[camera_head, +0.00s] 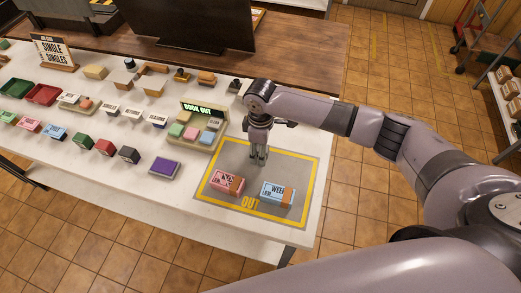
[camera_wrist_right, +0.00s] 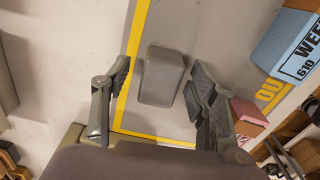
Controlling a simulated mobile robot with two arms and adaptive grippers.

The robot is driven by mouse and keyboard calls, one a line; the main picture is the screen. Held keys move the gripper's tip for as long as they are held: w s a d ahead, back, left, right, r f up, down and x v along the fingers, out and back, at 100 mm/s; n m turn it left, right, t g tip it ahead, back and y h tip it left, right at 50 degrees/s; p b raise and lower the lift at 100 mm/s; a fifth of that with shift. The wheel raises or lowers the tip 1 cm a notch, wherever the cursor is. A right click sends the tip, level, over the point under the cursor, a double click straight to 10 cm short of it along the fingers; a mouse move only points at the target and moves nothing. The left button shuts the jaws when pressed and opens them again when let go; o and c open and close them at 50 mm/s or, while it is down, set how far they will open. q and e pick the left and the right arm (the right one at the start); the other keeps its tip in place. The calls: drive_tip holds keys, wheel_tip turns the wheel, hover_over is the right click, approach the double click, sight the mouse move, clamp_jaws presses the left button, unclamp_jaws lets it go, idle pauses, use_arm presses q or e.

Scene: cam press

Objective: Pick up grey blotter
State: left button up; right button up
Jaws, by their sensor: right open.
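The grey blotter (camera_wrist_right: 162,75) shows in the right wrist view as a plain grey block with rounded edges. It lies on the grey mat, near a corner of the yellow border. My right gripper (camera_wrist_right: 158,95) is open, with one finger on each side of the block and a visible gap to both. In the head view my right gripper (camera_head: 259,158) points down over the far left part of the mat (camera_head: 296,170), and the blotter cannot be made out clearly there. My left gripper is not in view.
A pink box (camera_head: 227,182) and a blue box (camera_head: 277,192) lie on the mat's near side. A lit sign tray (camera_head: 203,108) with coloured blocks stands left of the gripper. A purple pad (camera_head: 164,168) lies farther left. The mat's right part is clear.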

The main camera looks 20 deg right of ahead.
clamp_jaws()
idle(0.5)
drive_tip(key=shift+r, duration=0.15)
wheel_tip(320, 180, up, 20)
drive_tip(key=b, duration=0.3)
drive_tip(key=shift+b, duration=0.35)
